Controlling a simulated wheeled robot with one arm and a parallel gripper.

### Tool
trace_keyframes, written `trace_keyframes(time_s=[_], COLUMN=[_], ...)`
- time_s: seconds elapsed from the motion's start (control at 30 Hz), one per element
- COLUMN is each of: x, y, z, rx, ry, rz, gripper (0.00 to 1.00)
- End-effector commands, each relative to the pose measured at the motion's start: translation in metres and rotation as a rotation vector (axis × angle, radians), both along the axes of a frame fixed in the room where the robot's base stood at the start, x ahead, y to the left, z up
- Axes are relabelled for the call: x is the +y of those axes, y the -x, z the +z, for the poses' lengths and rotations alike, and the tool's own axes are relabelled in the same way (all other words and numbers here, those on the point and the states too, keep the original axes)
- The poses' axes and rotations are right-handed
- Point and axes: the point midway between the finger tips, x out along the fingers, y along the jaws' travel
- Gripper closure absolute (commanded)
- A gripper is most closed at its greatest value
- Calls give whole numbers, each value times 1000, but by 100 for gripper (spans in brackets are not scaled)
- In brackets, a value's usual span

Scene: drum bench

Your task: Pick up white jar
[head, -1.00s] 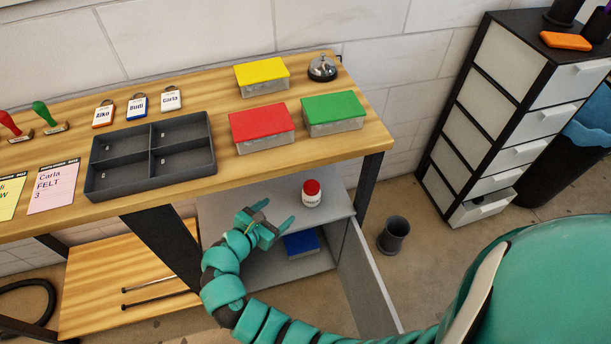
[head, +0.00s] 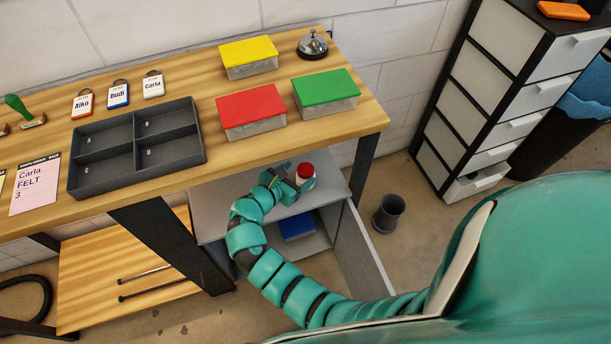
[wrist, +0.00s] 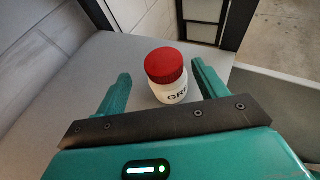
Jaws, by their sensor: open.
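The white jar (wrist: 170,92) has a red lid and dark lettering that begins "GRI". It stands upright on the grey shelf under the bench. In the head view the jar (head: 305,173) is partly hidden by my gripper. My gripper (head: 300,186) is open, with its fingers at the jar. In the wrist view my gripper (wrist: 160,82) has one finger to the left of the jar with a clear gap, and the other close by its right side. The jar's lower part is partly hidden behind the gripper's dark bar.
The wooden bench top (head: 190,175) overhangs the shelf (head: 335,192). A blue box (head: 297,226) sits on the level below. An open cabinet door (head: 360,255) is at right, with a dark cup (head: 389,213) on the floor beyond. A wall stands left in the wrist view.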

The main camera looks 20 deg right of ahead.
Motion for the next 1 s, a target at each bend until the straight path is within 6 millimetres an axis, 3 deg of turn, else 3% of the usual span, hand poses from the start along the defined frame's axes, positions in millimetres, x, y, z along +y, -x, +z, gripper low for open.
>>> trace_keyframes(time_s=[0.17, 0.5, 0.87, 1.0], x=[-7, -41, -47, -47], y=[-4, -20, -25, -25], z=[-4, -19, -22, -22], rx=[1, 3, 1, 1], ry=[0, 1, -1, -1], rz=[-2, -5, -1, -1], gripper=[29, 29, 29, 53])
